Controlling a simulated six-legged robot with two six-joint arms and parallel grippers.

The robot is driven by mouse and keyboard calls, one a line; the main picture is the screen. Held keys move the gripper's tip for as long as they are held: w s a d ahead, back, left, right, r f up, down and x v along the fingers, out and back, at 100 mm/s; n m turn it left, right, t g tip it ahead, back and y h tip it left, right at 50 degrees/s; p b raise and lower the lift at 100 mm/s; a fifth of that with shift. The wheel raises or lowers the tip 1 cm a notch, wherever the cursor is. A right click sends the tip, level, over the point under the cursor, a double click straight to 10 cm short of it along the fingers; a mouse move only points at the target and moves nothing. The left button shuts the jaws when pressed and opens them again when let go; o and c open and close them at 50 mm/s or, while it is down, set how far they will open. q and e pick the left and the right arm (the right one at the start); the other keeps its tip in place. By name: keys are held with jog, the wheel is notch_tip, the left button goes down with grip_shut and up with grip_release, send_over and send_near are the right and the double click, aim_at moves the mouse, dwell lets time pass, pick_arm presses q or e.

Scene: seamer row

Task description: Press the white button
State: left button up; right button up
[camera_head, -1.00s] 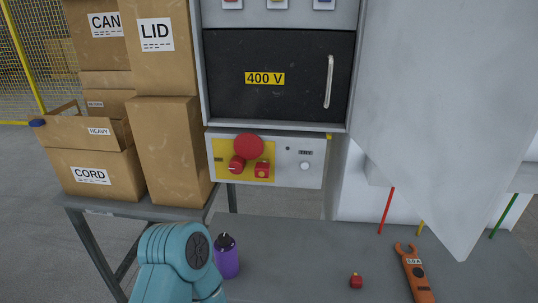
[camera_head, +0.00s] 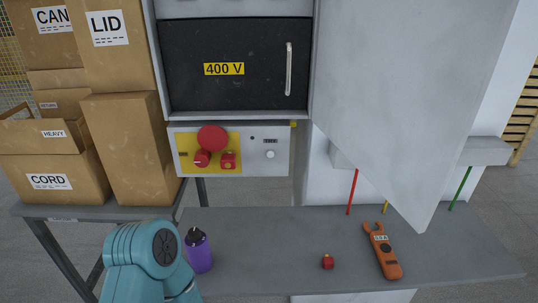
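The white button (camera_head: 269,154) is a small round knob on the right, grey part of the control panel (camera_head: 282,167). A small label sits just above it. The panel's yellow part, to the left, carries a large red mushroom button (camera_head: 213,138), a red rotary knob (camera_head: 202,158) and a red square piece (camera_head: 228,160). A teal arm link of mine shows at the bottom left, below the panel and apart from it. Neither gripper shows. Nothing covers the white button.
A grey bench (camera_head: 300,228) holds a purple bottle (camera_head: 198,250), a red padlock-like piece (camera_head: 327,262) and an orange clamp meter (camera_head: 382,250). An open grey cabinet door (camera_head: 410,100) hangs at right. Cardboard boxes (camera_head: 125,150) stack at left. Space before the panel is clear.

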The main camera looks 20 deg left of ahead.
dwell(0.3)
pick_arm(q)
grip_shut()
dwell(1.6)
